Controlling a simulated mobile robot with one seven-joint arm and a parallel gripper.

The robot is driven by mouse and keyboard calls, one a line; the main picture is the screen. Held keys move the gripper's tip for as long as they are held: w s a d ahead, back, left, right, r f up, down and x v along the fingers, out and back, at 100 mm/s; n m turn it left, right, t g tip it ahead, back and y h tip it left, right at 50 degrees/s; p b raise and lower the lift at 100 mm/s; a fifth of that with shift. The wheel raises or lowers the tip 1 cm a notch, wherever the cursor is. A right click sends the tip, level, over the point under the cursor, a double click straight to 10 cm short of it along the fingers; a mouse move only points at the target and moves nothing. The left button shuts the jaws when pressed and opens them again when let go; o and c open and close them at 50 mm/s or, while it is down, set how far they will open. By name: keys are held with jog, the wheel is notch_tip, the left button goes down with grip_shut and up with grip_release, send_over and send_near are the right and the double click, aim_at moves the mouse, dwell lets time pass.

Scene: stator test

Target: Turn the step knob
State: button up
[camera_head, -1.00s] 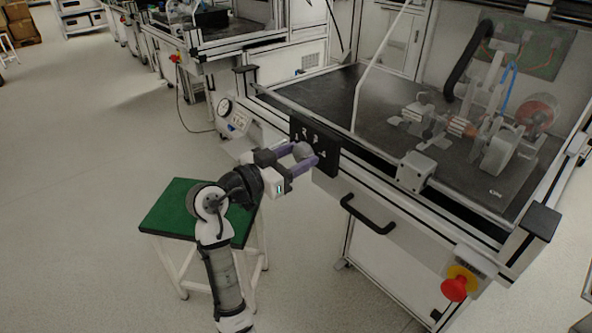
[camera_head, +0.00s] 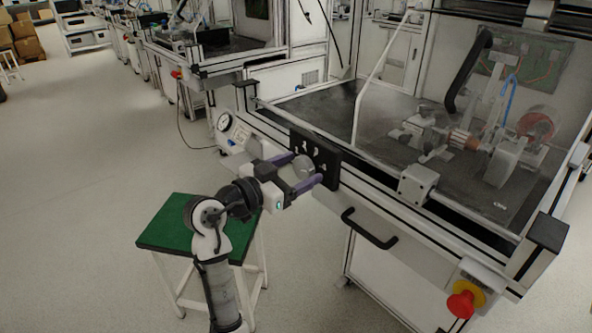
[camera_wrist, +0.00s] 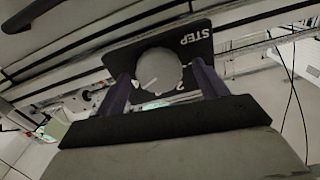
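The step knob (camera_wrist: 159,71) is a round grey dial with a light pointer line, on a black panel (camera_wrist: 205,45) lettered "STEP". In the head view the knob (camera_head: 303,166) is partly hidden by my gripper, and the black panel (camera_head: 325,148) is on the front of the bench. My gripper (camera_head: 306,170) points at the panel with its two purple fingers apart. In the wrist view my gripper (camera_wrist: 160,82) has one finger on each side of the knob. A gap shows between each finger and the knob, so the gripper is open and empty.
A pressure gauge (camera_head: 224,122) sits left of the panel. A black handle (camera_head: 368,228) and a red emergency button (camera_head: 461,304) are on the bench front. A green-topped stool (camera_head: 168,228) stands below my arm. The floor at left is clear.

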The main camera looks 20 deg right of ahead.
jog(key=b+v, duration=0.1)
jog(key=v, duration=1.2)
jog(key=shift+a, duration=0.4)
jog(key=shift+s, duration=0.1)
